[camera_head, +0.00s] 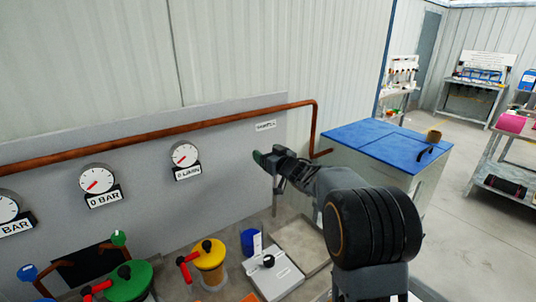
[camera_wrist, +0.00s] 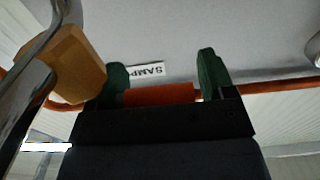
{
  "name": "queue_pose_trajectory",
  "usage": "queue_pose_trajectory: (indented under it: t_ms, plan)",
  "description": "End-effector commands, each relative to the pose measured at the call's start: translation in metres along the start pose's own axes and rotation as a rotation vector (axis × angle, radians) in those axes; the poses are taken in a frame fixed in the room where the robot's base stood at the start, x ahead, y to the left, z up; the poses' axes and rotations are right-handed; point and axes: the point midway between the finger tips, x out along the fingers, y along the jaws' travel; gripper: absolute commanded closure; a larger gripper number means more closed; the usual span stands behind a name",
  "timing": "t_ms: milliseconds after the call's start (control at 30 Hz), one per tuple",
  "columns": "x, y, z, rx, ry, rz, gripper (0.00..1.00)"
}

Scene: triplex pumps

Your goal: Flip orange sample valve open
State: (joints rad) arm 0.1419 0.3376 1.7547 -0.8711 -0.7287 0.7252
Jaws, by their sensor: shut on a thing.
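My gripper (camera_head: 264,158) reaches to the grey wall panel, just below the sample label (camera_head: 265,126). In the wrist view my gripper (camera_wrist: 163,70) has its two green fingertips on either side of an orange bar, the sample valve handle (camera_wrist: 160,94), and is shut on it. The handle lies across the space between the fingers. A brown-orange block (camera_wrist: 78,65) and a curved silver tube stand close to the left finger. In the head view the valve is hidden behind my gripper and arm.
A copper pipe (camera_head: 150,134) runs along the panel above my gripper and bends down at the right. A blue-topped cabinet (camera_head: 378,139) stands to the right. Gauges (camera_head: 184,155), a yellow-topped pump (camera_head: 208,256) and a green-topped one (camera_head: 128,281) are at left.

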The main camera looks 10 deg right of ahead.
Motion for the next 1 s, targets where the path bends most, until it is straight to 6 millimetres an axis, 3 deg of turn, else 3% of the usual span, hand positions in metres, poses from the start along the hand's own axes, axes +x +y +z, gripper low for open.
queue_pose_trajectory:
  t_ms: [133,333,700,1000]
  plan:
    - [0.000,0.000,0.000,0.000,0.000,0.000,0.67]
    - [-0.003,0.001,-0.007,-0.003,-0.001,-0.065,0.67]
    - [-0.018,-0.002,-0.004,-0.001,0.001,-0.368,0.67]
    - [-0.020,-0.003,-0.001,0.002,0.002,-0.398,0.67]
